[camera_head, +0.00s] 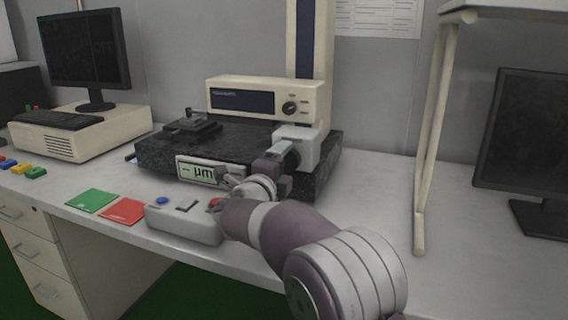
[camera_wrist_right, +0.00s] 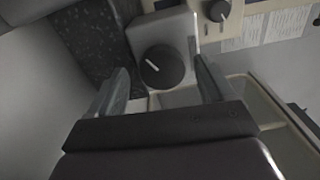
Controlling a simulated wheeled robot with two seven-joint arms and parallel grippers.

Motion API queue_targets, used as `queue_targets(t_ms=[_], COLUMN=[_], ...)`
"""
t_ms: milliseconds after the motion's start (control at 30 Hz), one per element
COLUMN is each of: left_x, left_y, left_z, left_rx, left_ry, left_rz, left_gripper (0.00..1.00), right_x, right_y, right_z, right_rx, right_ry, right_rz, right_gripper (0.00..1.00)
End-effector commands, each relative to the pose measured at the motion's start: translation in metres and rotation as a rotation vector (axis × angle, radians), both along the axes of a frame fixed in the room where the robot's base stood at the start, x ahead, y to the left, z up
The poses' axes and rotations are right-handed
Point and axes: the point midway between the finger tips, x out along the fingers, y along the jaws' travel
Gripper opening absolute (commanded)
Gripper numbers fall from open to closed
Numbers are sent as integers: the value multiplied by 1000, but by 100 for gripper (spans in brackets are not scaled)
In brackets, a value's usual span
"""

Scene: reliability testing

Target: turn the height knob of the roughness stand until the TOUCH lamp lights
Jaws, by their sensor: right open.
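The roughness stand has a dark granite base (camera_head: 165,151), a blue and cream column (camera_head: 305,40) and a cream head unit (camera_head: 225,85) with a dark display. A light grey block (camera_head: 310,143) sits in front of the column. In the right wrist view, a black knob (camera_wrist_right: 161,67) with a white line sits on this block. My right gripper (camera_wrist_right: 161,75) is open, its fingers on either side of the knob in that view; contact is not clear. In the head view my right gripper (camera_head: 278,152) hides most of the knob. No lit TOUCH lamp can be made out. My left gripper is out of view.
A grey button box (camera_head: 185,222) stands in front of the base, partly behind my right arm. A small display reading µm (camera_head: 204,172) is at the base's front. Green (camera_head: 92,200) and red (camera_head: 123,211) cards lie left. A shelf leg (camera_head: 432,140) stands right.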

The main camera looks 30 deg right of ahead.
Motion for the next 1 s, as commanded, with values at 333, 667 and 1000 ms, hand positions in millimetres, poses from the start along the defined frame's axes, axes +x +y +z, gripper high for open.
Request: queue_targets(t_ms=[333, 667, 1000], left_x=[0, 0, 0], left_y=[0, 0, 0], left_z=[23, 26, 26], left_rx=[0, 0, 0], left_ry=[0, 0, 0], left_rz=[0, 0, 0], left_gripper=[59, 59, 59], right_x=[-58, -75, -74], right_y=[69, 87, 86], right_z=[4, 0, 0], right_rx=[-1, 1, 0], right_ry=[1, -1, 0], right_rz=[5, 0, 0], right_gripper=[82, 82, 82])
